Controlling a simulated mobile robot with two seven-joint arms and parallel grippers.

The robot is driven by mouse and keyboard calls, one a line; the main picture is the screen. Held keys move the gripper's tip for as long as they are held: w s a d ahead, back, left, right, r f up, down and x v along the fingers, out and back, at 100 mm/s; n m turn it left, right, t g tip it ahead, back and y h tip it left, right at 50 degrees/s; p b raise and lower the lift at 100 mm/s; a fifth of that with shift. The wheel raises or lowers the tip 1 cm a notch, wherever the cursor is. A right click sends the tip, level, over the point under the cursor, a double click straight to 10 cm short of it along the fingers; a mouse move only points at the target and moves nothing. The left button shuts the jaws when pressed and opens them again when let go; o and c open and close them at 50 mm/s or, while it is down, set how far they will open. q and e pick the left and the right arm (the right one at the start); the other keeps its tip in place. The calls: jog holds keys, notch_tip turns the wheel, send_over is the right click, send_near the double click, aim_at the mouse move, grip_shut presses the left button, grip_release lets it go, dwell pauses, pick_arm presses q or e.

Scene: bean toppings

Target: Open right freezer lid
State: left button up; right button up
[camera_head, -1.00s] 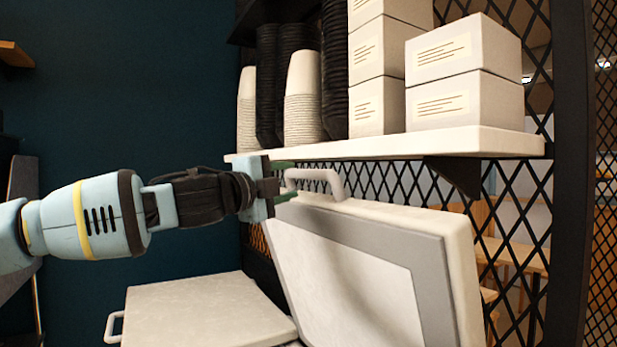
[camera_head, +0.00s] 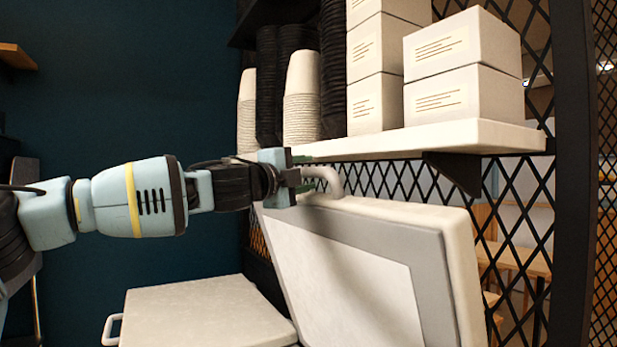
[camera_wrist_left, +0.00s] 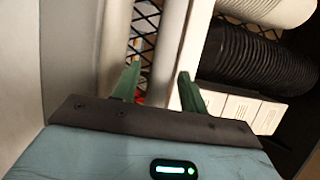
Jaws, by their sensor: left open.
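The right freezer lid (camera_head: 350,265) stands raised and tilted up in the head view, its grey-edged underside facing me. Its pale handle (camera_head: 333,180) is at the top edge, just under the shelf. My left gripper (camera_head: 304,174) is open at the left end of this handle. Its green fingers also show in the left wrist view (camera_wrist_left: 157,88), with a pale bar running up between them that may be the handle; contact is unclear. The left freezer lid (camera_head: 205,310) lies flat and closed at the lower left, with its own handle (camera_head: 112,328). My right gripper is not in view.
A white shelf (camera_head: 470,138) runs close above the raised lid and my gripper. It holds white boxes (camera_head: 462,92), pale cup stacks (camera_head: 301,100) and black stacks (camera_head: 334,70). Black wire mesh (camera_head: 510,215) stands behind the lid. Free space lies above the left lid.

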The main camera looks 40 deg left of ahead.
pick_arm(q)
jog(key=shift+w+r, duration=0.1)
jog(key=shift+w, duration=0.5)
grip_shut()
